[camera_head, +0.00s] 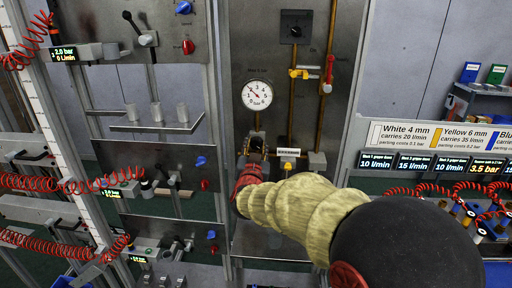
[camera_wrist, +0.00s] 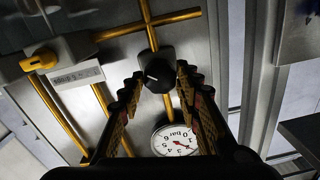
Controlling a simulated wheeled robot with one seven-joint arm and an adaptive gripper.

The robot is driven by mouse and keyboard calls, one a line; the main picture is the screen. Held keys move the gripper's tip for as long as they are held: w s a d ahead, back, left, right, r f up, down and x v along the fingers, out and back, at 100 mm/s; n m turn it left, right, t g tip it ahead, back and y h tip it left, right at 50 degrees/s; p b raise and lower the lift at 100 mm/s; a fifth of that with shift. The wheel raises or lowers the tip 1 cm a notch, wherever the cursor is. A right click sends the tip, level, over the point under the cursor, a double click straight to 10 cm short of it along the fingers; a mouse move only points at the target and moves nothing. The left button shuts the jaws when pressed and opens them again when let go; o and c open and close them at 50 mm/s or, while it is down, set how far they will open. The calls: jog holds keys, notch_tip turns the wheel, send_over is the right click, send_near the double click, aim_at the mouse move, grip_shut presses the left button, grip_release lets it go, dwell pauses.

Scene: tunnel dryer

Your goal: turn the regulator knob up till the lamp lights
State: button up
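The regulator knob (camera_wrist: 157,76) is black with a pale pointer mark. In the wrist view it lies between the fingertips of my gripper (camera_wrist: 160,72), which stand apart on either side of it; I cannot tell whether they touch it. In the head view my gripper (camera_head: 257,146) is just below the round white gauge (camera_head: 257,94) and hides the knob. The gauge also shows in the wrist view (camera_wrist: 175,140), partly behind a finger.
A dark box with a knob (camera_head: 295,28), a yellow handle (camera_head: 302,74) and a red handle (camera_head: 329,73) sit on the pipes above. Panels with red coiled hoses (camera_head: 70,180) stand at the left. Small displays (camera_head: 415,164) are at the right. My arm covers the lower middle.

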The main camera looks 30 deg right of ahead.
jog(key=c, duration=0.6)
jog(key=shift+c, duration=0.3)
jog(key=shift+f+m+b, duration=0.15)
jog(key=shift+m+b, duration=0.65)
jog(key=shift+b, duration=0.35)
jog(key=shift+m+b, duration=0.5)
jog(key=shift+m, duration=0.1)
jog(key=o, duration=1.1)
jog(key=shift+o, duration=0.2)
